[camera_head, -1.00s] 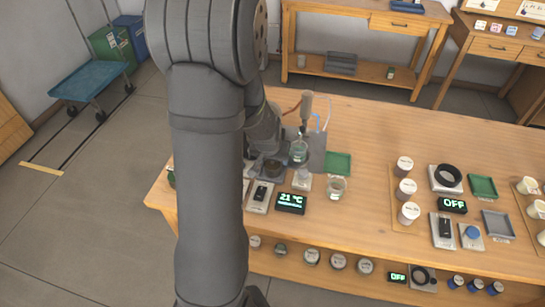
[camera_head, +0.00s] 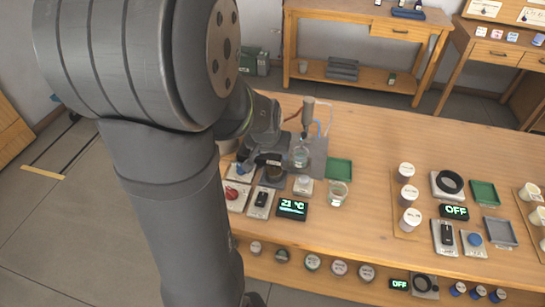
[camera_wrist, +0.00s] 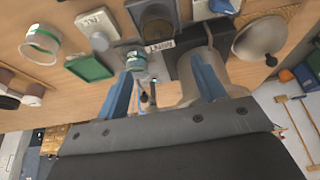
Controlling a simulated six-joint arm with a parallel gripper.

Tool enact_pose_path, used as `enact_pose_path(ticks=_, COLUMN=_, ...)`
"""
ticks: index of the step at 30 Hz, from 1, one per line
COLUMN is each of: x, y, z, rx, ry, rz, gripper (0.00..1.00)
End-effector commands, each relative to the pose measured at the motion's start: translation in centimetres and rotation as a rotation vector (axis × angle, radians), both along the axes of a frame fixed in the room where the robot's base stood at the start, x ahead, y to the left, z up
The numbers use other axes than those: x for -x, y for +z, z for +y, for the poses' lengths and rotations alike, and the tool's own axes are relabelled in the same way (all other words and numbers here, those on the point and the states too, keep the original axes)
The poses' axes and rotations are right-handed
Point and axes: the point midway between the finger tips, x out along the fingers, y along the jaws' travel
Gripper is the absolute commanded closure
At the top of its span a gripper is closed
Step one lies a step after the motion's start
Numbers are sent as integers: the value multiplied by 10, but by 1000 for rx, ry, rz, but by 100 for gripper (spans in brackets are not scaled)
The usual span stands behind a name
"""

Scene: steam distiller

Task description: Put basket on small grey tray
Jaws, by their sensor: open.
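The small grey tray (camera_head: 500,231) lies flat and empty near the right end of the wooden table. A dark round vessel (camera_head: 273,170), possibly the basket, sits at the distiller; I cannot tell for sure. A dark round vessel on a grey base also shows at the top of the wrist view (camera_wrist: 157,28). My gripper (camera_wrist: 165,88) is open, with its two blue fingers apart and nothing clearly held between them. In the head view my gripper (camera_head: 250,166) is low beside the distiller, partly hidden by my arm.
A 21 °C display (camera_head: 292,207) is in front. White-lidded jars (camera_head: 410,219) stand left of the grey tray. The table middle is clear.

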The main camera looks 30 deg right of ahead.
Motion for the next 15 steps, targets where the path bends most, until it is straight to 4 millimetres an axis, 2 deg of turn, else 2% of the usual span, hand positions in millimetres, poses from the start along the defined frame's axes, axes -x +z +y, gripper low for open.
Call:
enact_pose_path(ticks=6, x=6, y=22, z=6, rx=1, ry=0, rz=-1, gripper=37)
enact_pose_path(ticks=15, x=8, y=27, z=8, rx=-1, ry=0, rz=1, gripper=37)
